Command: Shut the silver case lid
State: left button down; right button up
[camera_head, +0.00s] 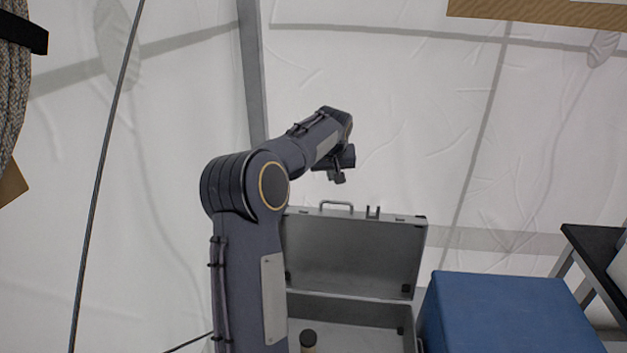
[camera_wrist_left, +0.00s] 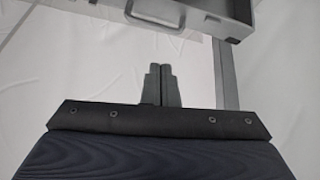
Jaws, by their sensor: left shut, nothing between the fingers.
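The silver case (camera_head: 361,310) stands open below and behind my left arm in the head view. Its lid (camera_head: 356,253) is raised nearly upright, with a handle and latches on the top edge. My left gripper (camera_head: 339,178) is shut and empty, a little above the lid's top edge and apart from it in the picture. In the left wrist view the shut fingers (camera_wrist_left: 160,84) point toward the lid's edge and handle (camera_wrist_left: 153,18) at the top. My arm hides the left part of the case. My right gripper is not in view.
A dark-topped small bottle (camera_head: 308,340) is inside the case. A blue box (camera_head: 505,315) stands close to the right of the case. A dark table (camera_head: 600,252) is at the far right. White tent fabric and a grey pole (camera_head: 252,70) are behind.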

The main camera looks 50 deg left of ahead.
pick_arm(q)
jog(key=shift+n+g+y, duration=0.3)
jog(key=shift+n+y, duration=0.1)
jog(key=shift+n, duration=0.1)
jog(key=p+x, duration=0.1)
jog(key=x, duration=0.3)
jog(key=a+p+x, duration=0.1)
jog(key=x, duration=0.3)
jog(key=s+a+p+x, duration=0.1)
jog(key=x, duration=0.3)
jog(key=shift+a+r+p, duration=0.1)
jog(key=shift+r+p, duration=0.05)
jog(key=shift+p, duration=0.15)
jog(key=shift+s+d+f, duration=0.25)
jog(key=shift+d, duration=0.15)
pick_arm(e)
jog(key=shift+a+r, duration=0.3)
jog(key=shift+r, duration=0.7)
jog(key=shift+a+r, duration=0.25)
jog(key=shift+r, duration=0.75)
